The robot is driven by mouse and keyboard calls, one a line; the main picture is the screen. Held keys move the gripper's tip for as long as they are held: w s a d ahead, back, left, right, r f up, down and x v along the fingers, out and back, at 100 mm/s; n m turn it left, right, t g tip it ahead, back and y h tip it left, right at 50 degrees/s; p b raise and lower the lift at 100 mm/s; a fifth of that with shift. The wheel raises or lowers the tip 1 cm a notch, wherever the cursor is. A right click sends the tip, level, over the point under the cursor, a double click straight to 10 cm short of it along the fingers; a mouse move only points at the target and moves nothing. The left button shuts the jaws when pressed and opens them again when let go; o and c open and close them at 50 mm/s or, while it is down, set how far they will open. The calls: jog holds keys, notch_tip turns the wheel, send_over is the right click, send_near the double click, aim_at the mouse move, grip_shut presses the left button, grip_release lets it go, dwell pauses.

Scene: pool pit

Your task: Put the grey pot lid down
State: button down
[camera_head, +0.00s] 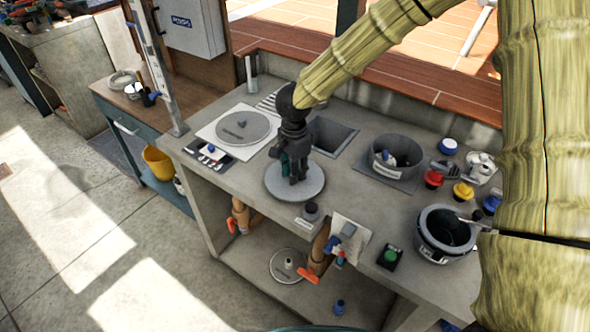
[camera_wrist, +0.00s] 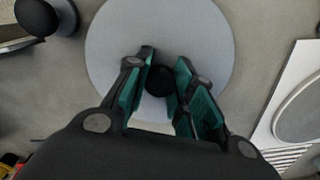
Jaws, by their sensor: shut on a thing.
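The grey pot lid (camera_head: 309,187) is a pale round disc over the middle of the worktop, in front of the square recess. It also shows in the wrist view (camera_wrist: 205,35), with its dark knob (camera_wrist: 160,80) between the finger pads. My gripper (camera_head: 297,172) points down and is shut on the knob. In the wrist view my gripper (camera_wrist: 160,84) has a green-padded finger on each side of the knob. The head view shows the lid close to the worktop; I cannot tell whether it touches. The gripper hides part of the lid and its far edge.
A white board with a round grey plate (camera_head: 243,128) lies at left of the lid. The square recess (camera_head: 333,138) is behind it. A grey pot (camera_head: 447,232) and a round grey bin (camera_head: 396,156) stand to the right. A dark knob-like object (camera_head: 312,211) sits near the front edge.

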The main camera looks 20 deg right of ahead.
jog(key=c, duration=1.2)
grip_release()
jog(key=shift+c, duration=0.2)
notch_tip(320, 180, up, 12)
jog(key=b, duration=0.1)
